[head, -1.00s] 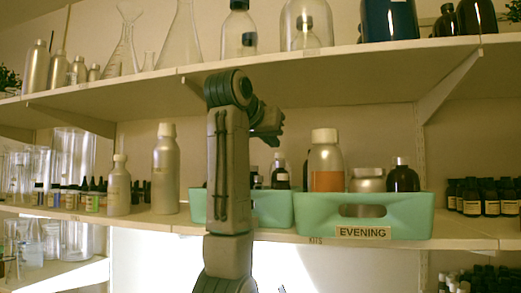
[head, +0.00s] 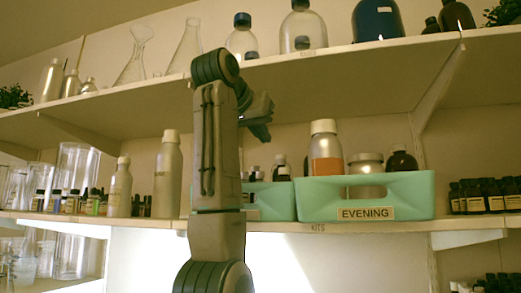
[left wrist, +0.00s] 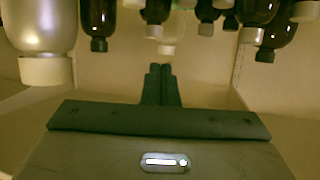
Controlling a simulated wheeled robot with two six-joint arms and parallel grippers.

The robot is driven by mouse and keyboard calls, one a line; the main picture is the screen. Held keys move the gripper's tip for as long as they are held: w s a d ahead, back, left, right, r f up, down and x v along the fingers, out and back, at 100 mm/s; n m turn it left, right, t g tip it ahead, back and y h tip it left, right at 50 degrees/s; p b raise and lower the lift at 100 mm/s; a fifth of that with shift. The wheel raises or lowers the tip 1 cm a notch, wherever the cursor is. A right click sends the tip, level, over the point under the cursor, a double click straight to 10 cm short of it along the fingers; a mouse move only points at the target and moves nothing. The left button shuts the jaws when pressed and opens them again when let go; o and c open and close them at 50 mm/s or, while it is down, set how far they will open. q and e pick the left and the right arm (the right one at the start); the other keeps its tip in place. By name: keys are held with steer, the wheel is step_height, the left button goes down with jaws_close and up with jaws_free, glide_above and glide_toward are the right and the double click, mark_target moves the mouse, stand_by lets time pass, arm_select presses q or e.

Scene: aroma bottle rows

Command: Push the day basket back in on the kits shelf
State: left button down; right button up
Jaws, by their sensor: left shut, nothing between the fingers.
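A green basket (head: 270,202) stands on the kits shelf, mostly hidden behind my left arm. Its label is not readable, so I cannot confirm it is the day basket. It holds small dark bottles. A second green basket (head: 400,200), labelled EVENING, stands close on its right near the shelf edge, with several bottles in it. My left gripper (head: 262,122) is shut and empty, above and in front of the left basket. In the left wrist view its closed fingers (left wrist: 162,84) point toward the back wall, with upside-down bottles above. My right gripper is not in view.
The shelf edge (head: 330,227) carries a KITS label. Silvery bottles (head: 168,175) stand left of my arm, and dark bottles (head: 480,195) right of the baskets. The upper shelf (head: 330,80), with glassware, is close above my gripper.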

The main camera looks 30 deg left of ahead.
arm_select(q)
steer(key=s+a+f+m+t+h, duration=0.25)
steer(key=s+a+f+m, duration=0.3)
steer(key=s+m, duration=0.4)
steer(key=s+d+f+m+t+h, duration=0.1)
steer(key=s+d+f+m, duration=0.3)
steer(key=s+f+m, duration=0.45)
steer(key=m+p, duration=0.2)
steer(key=p, duration=0.1)
glide_toward(259, 198)
steer(key=w+d, duration=0.3)
steer(key=shift+w+a+p, duration=0.35)
steer(key=shift+w+a, duration=0.1)
steer(key=shift+w, duration=0.15)
steer(key=shift+w+a+p, duration=0.3)
steer(key=shift+w+a, duration=0.15)
steer(key=shift+w, duration=0.15)
steer(key=shift+w+a+f, duration=0.1)
steer(key=shift+w+a, duration=0.15)
steer(key=shift+a, duration=0.1)
steer(key=shift+d, duration=0.25)
steer(key=shift+w, duration=0.1)
